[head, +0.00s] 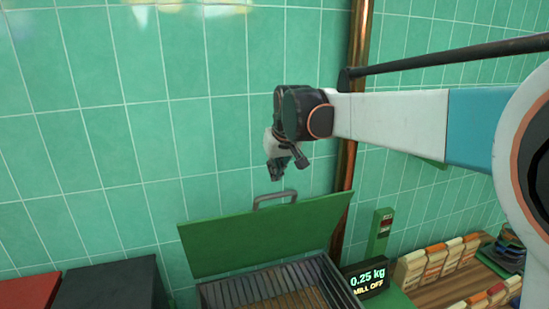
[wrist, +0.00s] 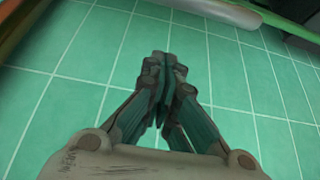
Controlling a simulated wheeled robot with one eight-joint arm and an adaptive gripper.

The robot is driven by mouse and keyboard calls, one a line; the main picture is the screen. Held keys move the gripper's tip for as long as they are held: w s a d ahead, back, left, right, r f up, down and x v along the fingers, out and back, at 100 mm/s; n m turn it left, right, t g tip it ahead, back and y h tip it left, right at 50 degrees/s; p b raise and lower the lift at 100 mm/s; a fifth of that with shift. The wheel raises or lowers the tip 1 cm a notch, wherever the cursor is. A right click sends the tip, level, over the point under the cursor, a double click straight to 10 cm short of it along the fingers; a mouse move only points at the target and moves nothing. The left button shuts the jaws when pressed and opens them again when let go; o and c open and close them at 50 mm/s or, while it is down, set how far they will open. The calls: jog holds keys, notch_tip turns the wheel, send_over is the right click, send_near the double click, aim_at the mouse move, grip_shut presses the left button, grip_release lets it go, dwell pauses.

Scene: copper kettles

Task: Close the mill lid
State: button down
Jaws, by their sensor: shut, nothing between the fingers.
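The mill's green lid (head: 262,235) stands raised at the back of the mill in the head view, with a grey handle (head: 275,197) on its upper edge. Below it the mill's open top shows a dark slatted hopper (head: 275,290) with brown contents. My gripper (head: 279,172) hangs just above the lid's handle, apart from it in the picture. In the wrist view my gripper (wrist: 165,62) has its fingers together with nothing between them, before green wall tiles. A green edge at the wrist view's top right may be the lid; I cannot tell.
A copper pipe (head: 357,50) runs up the tiled wall right of the lid. A display (head: 367,278) reads 0.25 kg, MILL OFF. A green switch box (head: 380,235) and a wooden shelf of packets (head: 435,262) are at right. Dark and red boxes (head: 108,285) stand at lower left.

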aim_at(279, 205)
jog(key=s, duration=0.2)
jog(key=s+d+f+p, duration=0.1)
jog(key=shift+s+f, duration=0.1)
jog(key=shift+s, duration=0.1)
jog(key=shift+w+f, duration=0.1)
jog(key=shift+f, duration=0.05)
